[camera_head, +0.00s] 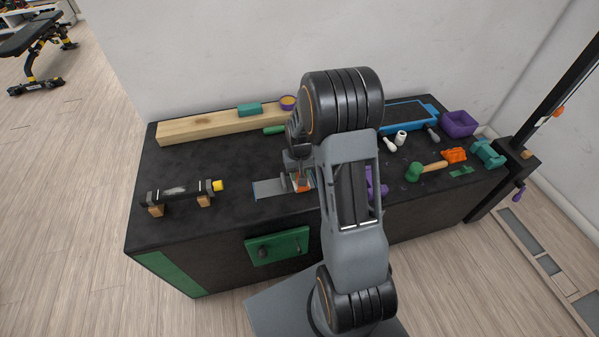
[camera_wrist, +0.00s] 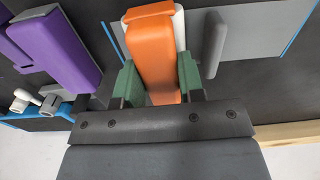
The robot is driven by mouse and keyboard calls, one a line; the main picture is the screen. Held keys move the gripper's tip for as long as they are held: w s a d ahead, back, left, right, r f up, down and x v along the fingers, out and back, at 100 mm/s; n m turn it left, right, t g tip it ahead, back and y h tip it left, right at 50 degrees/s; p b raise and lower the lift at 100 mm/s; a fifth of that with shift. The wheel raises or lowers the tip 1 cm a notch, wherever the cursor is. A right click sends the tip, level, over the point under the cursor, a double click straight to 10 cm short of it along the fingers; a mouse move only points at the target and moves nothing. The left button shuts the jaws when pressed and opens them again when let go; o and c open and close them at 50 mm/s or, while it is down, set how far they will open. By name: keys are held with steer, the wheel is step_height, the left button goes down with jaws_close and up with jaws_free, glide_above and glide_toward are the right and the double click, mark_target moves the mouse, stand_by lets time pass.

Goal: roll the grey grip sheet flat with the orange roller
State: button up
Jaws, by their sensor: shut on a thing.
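The orange roller's handle (camera_wrist: 153,52) stands between the green finger pads of my gripper (camera_wrist: 156,82) in the wrist view, and the jaws are shut on it. A white part shows behind the handle. The grey grip sheet (camera_wrist: 260,38) lies beyond, with thin blue lines at its edges; a darker grey rounded shape lies over it beside the handle. In the head view the sheet (camera_head: 270,191) lies on the black bench top, and my gripper (camera_head: 302,178) is at its right end with a bit of orange (camera_head: 306,184) showing. My arm hides part of this area. I cannot tell whether the roller touches the sheet.
A purple block (camera_wrist: 58,48) stands close beside my gripper in the wrist view. A wooden beam (camera_head: 205,125) lies along the back of the bench. A dark bar on wooden blocks (camera_head: 178,191) is at the left. A blue tray (camera_head: 405,116), purple bin (camera_head: 458,124) and mallet (camera_head: 428,168) are right.

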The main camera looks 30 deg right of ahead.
steer(key=shift+s+d, duration=0.2)
steer(key=shift+d, duration=0.6)
steer(key=shift+s+d, duration=0.15)
steer(key=shift+d, duration=0.6)
steer(key=shift+a, duration=0.1)
steer(key=shift+w+a, duration=0.2)
steer(key=shift+a, duration=0.55)
steer(key=shift+w+a, duration=0.15)
steer(key=shift+a, duration=0.6)
steer(key=shift+r+p, duration=0.15)
steer(key=shift+p, duration=0.2)
steer(key=shift+r+p, duration=2.6)
steer(key=shift+r, duration=0.75)
